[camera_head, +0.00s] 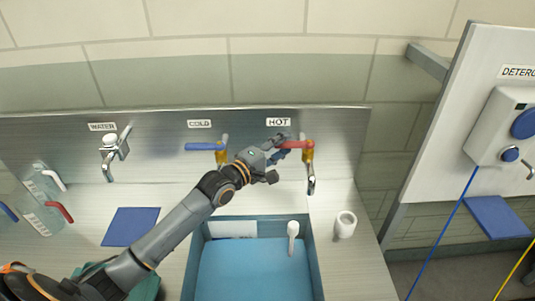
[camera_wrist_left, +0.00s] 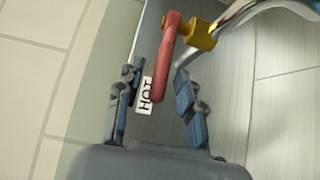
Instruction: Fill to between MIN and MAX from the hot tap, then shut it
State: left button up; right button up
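The hot tap (camera_head: 309,160) has a yellow-brass body, a silver spout and a red lever (camera_head: 296,144) pointing left, under the HOT label (camera_head: 279,122). No water stream is visible at its spout. My left gripper (camera_head: 279,152) is at the lever's free end. In the left wrist view its fingers (camera_wrist_left: 155,95) are apart, with the red lever (camera_wrist_left: 165,62) between them and gaps on both sides. A blue basin (camera_head: 315,262) stands in front of the tap, with a light blue interior. I cannot read any MIN or MAX marks. My right gripper is not in view.
The cold tap (camera_head: 221,150) with a blue lever and a WATER tap (camera_head: 113,147) stand to the left. Clear jugs (camera_head: 40,185) are at far left. A white scoop (camera_head: 293,236) is at the basin, and a white cup (camera_head: 345,224) stands right. A detergent dispenser (camera_head: 505,125) hangs at right.

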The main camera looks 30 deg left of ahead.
pick_arm(q)
jog(key=v, duration=1.1)
jog(key=shift+s+a, duration=0.1)
